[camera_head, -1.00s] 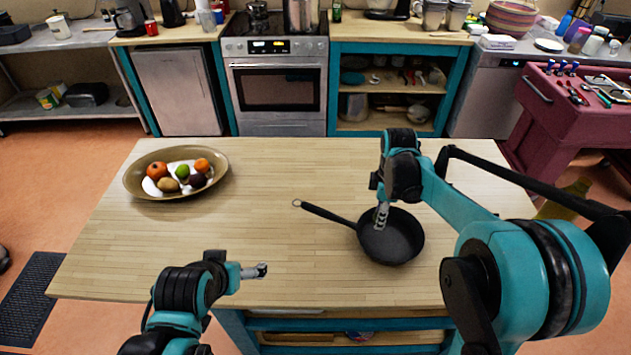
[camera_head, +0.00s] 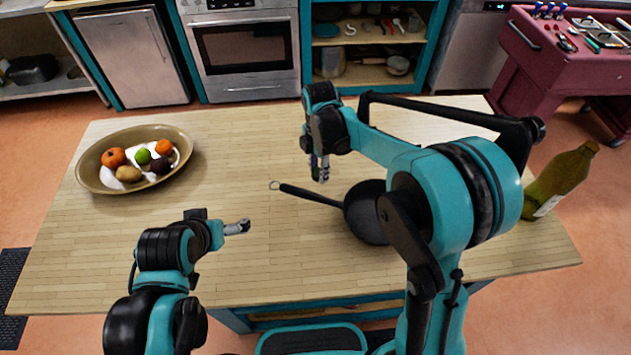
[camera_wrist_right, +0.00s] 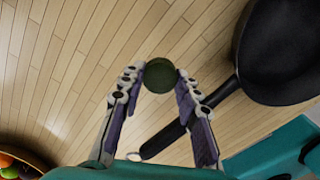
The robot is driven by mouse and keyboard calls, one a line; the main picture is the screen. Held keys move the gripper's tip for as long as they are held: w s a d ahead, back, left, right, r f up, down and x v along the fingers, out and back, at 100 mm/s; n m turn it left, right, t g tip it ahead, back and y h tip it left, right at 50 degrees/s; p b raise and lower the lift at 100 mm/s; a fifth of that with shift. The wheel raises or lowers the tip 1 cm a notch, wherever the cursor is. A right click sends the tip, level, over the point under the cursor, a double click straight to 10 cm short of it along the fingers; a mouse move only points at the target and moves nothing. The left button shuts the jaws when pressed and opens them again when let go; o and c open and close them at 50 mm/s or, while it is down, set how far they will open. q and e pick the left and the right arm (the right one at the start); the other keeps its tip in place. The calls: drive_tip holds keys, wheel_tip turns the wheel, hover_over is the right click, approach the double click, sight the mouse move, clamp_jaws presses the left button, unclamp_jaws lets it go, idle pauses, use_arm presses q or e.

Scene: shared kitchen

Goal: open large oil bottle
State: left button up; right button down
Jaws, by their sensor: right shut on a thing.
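The large olive-green oil bottle (camera_head: 560,182) stands at the right end of the wooden table, with a pale label low on its side. Its narrow top shows, but I cannot tell whether a cap is on it. My right gripper (camera_head: 320,172) is well to the left of the bottle, above the table near the pan handle. In the right wrist view, its fingers (camera_wrist_right: 158,92) are shut on a dark green round cap-like piece (camera_wrist_right: 160,75). My left gripper (camera_head: 243,227) is over the front left of the table; its jaw state is unclear.
A black frying pan (camera_head: 364,212) lies on the table (camera_head: 230,270), partly hidden by my right arm; its handle points left. A fruit bowl (camera_head: 90,176) is at the back left. A red tool cart (camera_head: 560,65) stands beyond the right end.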

sight(316, 186)
drive_tip(key=shift+s+a+f, duration=0.15)
drive_tip(key=shift+a+f, duration=0.25)
drive_tip(key=shift+f+b, duration=0.75)
drive_tip(key=shift+f, duration=1.05)
drive_tip(key=c, duration=1.1)
unclamp_jaws()
drive_tip(key=shift+f, duration=0.1)
